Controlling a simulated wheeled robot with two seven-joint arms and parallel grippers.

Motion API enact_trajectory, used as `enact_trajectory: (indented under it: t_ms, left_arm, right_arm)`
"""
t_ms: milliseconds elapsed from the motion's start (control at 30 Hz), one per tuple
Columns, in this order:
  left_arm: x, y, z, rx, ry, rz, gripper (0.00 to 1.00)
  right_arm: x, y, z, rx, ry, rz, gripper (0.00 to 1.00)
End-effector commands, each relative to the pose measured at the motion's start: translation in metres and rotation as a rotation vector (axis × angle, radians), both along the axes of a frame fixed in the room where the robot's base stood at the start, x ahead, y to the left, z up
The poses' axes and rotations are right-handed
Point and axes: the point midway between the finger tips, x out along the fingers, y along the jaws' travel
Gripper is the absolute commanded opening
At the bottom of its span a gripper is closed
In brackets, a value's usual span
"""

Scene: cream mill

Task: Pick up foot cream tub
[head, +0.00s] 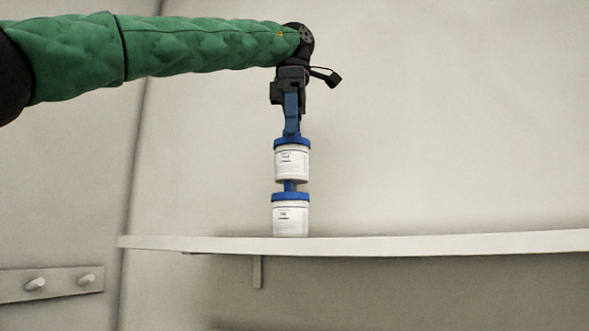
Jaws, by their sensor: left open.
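Two white tubs with blue lids and printed labels show in the head view, one above the other. The lower tub (290,217) stands upright on the shelf. The upper tub (292,163) is upright right above it, with a small gap between them. The labels are too small to read, so I cannot tell which is the foot cream tub. My left gripper (290,186) points straight down and is open. Its blue fingers pass the upper tub's lid and are partly hidden by that tub; a blue tip shows in the gap below. My right gripper is not in view.
The pale shelf (430,244) runs across the view and is bare on both sides of the tubs. A plain wall (450,120) stands behind it. A peg rail (60,283) is fixed to the wall at lower left. A bracket (257,272) hangs under the shelf.

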Motion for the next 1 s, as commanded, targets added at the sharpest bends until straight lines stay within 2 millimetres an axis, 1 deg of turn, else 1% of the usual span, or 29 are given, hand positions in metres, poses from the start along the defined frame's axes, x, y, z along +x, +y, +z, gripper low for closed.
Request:
enact_trajectory:
  t_ms: [400, 500, 867, 967, 1000]
  left_arm:
    - [0.002, 0.001, -0.039, -0.001, 0.003, -0.002, 0.87]
    - [0.001, 0.001, -0.045, 0.0, 0.001, -0.001, 0.87]
    - [0.001, 0.001, -0.048, -0.001, -0.001, 0.001, 0.87]
    - [0.001, 0.001, -0.048, -0.001, -0.001, 0.001, 0.7]
    - [0.001, 0.001, -0.048, -0.001, -0.001, 0.001, 0.62]
  right_arm:
    - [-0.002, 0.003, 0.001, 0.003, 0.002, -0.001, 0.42]
    - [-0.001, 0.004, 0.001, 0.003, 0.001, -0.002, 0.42]
    - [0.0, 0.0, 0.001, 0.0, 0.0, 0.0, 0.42]
    - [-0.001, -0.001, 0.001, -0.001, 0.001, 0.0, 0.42]
    - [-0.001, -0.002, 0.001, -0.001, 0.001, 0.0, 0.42]
